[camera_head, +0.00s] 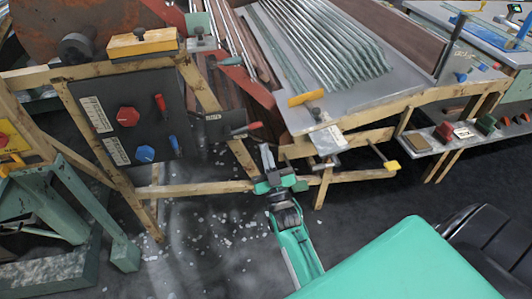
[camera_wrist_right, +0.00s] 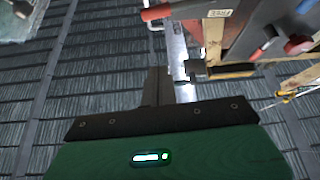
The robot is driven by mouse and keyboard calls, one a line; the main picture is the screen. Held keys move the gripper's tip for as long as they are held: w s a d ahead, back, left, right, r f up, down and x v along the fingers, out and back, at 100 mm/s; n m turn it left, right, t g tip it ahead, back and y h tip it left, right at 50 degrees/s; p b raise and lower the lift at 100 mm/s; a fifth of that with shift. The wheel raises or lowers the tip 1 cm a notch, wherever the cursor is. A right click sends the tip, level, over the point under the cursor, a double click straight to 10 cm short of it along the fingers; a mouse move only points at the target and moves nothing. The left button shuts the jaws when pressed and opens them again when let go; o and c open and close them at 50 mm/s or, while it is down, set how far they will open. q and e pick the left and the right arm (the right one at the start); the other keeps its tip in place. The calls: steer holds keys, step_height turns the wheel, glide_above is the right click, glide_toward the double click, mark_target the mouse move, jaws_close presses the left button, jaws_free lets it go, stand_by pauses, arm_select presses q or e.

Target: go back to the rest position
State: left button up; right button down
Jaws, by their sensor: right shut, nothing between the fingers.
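My right gripper (camera_head: 267,160) points away from me in the head view, at the end of its green and grey arm. It is shut and holds nothing. In that view it overlaps the wooden frame (camera_head: 350,176) under the glass bench; I cannot tell whether they touch. My left gripper is not in view.
A dark control panel (camera_head: 128,118) with red and blue knobs stands on a wooden frame at left. Glass tubes (camera_head: 320,45) lie on the sloping bench (camera_head: 385,95) ahead. A shelf with coloured blocks (camera_head: 445,132) is at right. White bits litter the dark floor (camera_head: 215,245).

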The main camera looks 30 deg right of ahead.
stand_by(0.5)
